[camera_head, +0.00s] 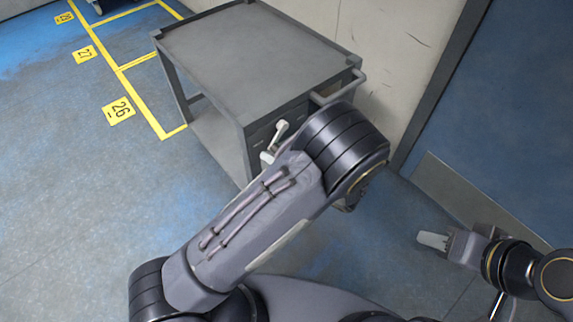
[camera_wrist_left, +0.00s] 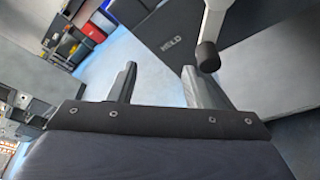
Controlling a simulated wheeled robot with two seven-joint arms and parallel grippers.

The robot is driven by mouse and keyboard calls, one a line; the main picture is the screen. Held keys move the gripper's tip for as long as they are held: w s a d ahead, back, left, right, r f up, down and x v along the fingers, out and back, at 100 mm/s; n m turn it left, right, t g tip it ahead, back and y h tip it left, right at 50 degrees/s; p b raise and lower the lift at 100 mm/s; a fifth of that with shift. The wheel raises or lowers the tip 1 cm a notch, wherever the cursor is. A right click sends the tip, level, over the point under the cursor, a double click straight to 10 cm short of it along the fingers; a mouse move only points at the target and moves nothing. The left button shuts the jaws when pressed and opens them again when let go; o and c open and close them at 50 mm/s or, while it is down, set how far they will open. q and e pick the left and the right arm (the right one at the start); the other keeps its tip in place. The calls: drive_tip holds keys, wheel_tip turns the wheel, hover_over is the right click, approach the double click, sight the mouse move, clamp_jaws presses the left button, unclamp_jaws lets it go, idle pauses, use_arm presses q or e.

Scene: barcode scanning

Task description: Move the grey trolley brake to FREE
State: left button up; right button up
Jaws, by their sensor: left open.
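The grey trolley (camera_head: 255,55) stands against the wall in the head view. Its pale brake lever (camera_head: 280,131) slants up and to the right on the front panel, partly behind my left arm. In the left wrist view the lever (camera_wrist_left: 214,22) comes in from the top and ends in a dark knob (camera_wrist_left: 208,57). A dark panel beside it reads HELD (camera_wrist_left: 172,37); no FREE label is legible. My left gripper (camera_wrist_left: 160,82) is open and empty, with the knob beyond the right fingertip, apparently apart.
A pale wall (camera_head: 385,50) and a blue door (camera_head: 520,110) stand behind and right of the trolley. Open blue floor (camera_head: 60,200) with yellow bay lines lies to the left. The trolley's handle (camera_head: 342,88) sticks out at its right end.

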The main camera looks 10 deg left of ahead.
sight(281, 153)
use_arm(q)
drive_tip(key=d+f+m+t, duration=0.1)
drive_tip(key=w+d+f+m+t+b, duration=0.1)
drive_tip(key=d+f+m, duration=0.1)
drive_tip(key=d+f+m+t+b, duration=0.1)
drive_tip(key=t, duration=0.1)
drive_tip(key=shift+w+d+f+m, duration=0.15)
drive_tip(key=shift+w+f+m, duration=0.05)
drive_tip(key=shift+w+m, duration=0.15)
drive_tip(key=b+x, duration=0.1)
drive_tip(key=x, duration=0.6)
drive_tip(key=shift+w+a+r+b, duration=0.15)
drive_tip(key=shift+w+a+b, duration=0.05)
drive_tip(key=shift+a+b, duration=0.15)
drive_tip(key=shift+d, duration=0.1)
drive_tip(key=shift+c, duration=0.4)
clamp_jaws()
